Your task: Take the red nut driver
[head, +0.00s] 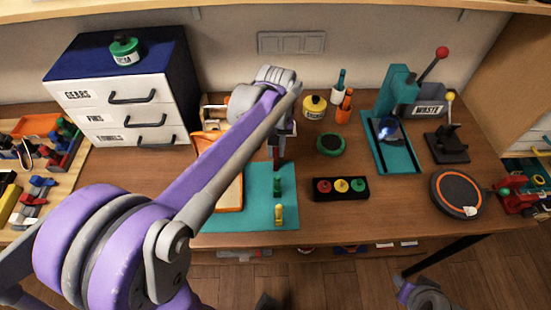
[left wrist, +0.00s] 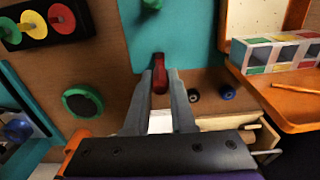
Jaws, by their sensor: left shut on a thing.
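The red nut driver (left wrist: 160,75) shows in the left wrist view between the fingertips of my left gripper (left wrist: 160,85), at the edge of the teal mat. My left gripper is shut on it. In the head view my left gripper (head: 279,150) points down at the far part of the teal mat (head: 256,200), and its arm hides part of that area. A green driver (head: 277,187) and a yellow driver (head: 279,214) stand on the mat nearer to me.
A blue-topped drawer cabinet (head: 121,95) stands at the back left. A green round pad (head: 330,144) lies behind the buttons.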

